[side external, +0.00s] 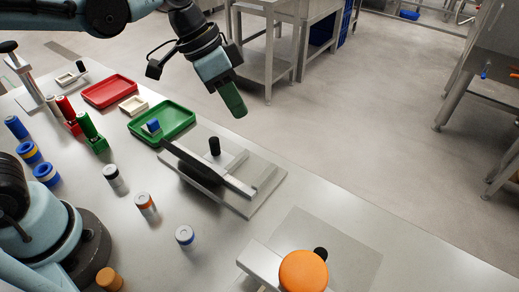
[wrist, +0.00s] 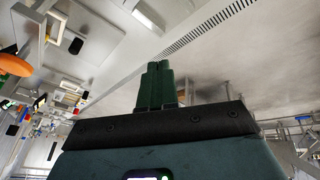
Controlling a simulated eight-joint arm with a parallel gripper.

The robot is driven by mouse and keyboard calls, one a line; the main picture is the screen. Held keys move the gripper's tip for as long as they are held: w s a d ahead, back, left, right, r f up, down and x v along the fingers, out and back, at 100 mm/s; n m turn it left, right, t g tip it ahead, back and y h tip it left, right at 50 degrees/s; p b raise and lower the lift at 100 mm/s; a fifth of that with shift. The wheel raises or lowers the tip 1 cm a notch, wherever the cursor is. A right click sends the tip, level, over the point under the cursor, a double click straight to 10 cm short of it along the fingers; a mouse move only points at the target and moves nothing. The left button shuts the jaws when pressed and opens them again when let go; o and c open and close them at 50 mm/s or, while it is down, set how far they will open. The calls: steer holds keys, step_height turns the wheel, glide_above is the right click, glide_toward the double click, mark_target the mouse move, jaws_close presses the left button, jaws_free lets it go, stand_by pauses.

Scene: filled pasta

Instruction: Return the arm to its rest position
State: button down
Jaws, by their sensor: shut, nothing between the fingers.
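My gripper (side external: 233,101) is raised in the air beyond the far edge of the table, with its green fingers pointing down and to the right. The fingers are shut together with nothing between them. They also show side by side in the wrist view (wrist: 155,86). My gripper touches nothing. My arm reaches in from the top of the side view, and its base stands at the lower left.
The steel table (side external: 330,205) holds a red tray (side external: 110,103), a green tray (side external: 180,135) with a blue piece, a plate with a black-knobbed bar fixture (side external: 262,190), several small cylinders, and an orange round knob (side external: 303,271). Open floor (side external: 330,120) lies beyond the table.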

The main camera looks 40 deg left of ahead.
steer(key=s+a+f+n+t+y, duration=0.1)
steer(key=s+a+n+t+y, duration=0.1)
steer(key=a, duration=0.4)
steer(key=s+a+f+n+t+y, duration=0.1)
steer(key=s+a+n+t+y, duration=0.1)
steer(key=s+a+n, duration=0.2)
steer(key=a+n, duration=0.1)
steer(key=a, duration=0.2)
steer(key=shift+f+t, duration=0.3)
steer(key=shift+t, duration=0.1)
